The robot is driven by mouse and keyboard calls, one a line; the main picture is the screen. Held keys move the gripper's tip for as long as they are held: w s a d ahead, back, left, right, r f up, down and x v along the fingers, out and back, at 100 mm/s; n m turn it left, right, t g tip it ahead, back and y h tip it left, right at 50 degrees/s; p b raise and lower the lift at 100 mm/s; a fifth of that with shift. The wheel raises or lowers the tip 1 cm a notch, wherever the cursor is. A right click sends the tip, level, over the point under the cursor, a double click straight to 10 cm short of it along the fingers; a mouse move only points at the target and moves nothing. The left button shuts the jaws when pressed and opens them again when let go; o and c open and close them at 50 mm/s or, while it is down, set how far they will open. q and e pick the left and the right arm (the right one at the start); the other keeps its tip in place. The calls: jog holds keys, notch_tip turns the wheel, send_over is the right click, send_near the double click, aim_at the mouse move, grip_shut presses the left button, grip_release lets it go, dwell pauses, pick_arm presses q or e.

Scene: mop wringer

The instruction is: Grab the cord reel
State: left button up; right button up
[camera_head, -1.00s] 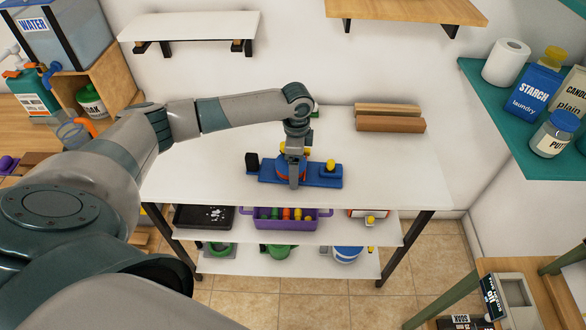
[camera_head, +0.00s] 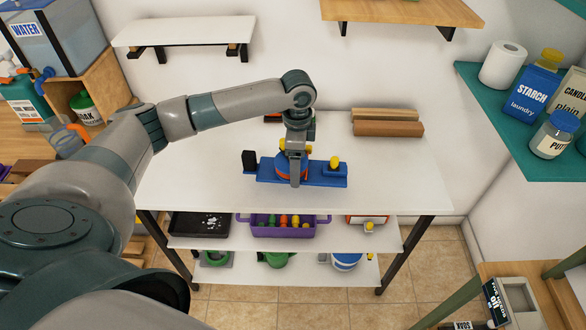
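A blue base (camera_head: 333,178) lies on the white table, with a black block (camera_head: 249,161) at its left end and a yellow knob (camera_head: 335,162) at its right. A round blue and orange-red part (camera_head: 281,169), which looks like the cord reel, sits on the base with some yellow behind it. My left gripper (camera_head: 295,184) points down at this part, its fingers in front of and overlapping it. The gripper hides much of the part, and I cannot tell whether the fingers touch or grip it. My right gripper is out of view.
Wooden bars (camera_head: 388,122) lie at the table's back right. The white tabletop (camera_head: 400,185) is clear on the right. Shelves below hold a black tray (camera_head: 200,224) and a purple bin (camera_head: 268,230). A teal shelf (camera_head: 500,120) holds containers at right.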

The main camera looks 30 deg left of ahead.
pick_arm(q)
jog(key=s+d+r+b, duration=0.1)
jog(key=s+d+r, duration=0.3)
jog(key=d+r, duration=0.2)
jog(key=shift+s+d+b, duration=0.35)
jog(key=shift+d+b, duration=0.05)
jog(key=shift+d, duration=0.75)
jog(key=shift+f, duration=0.15)
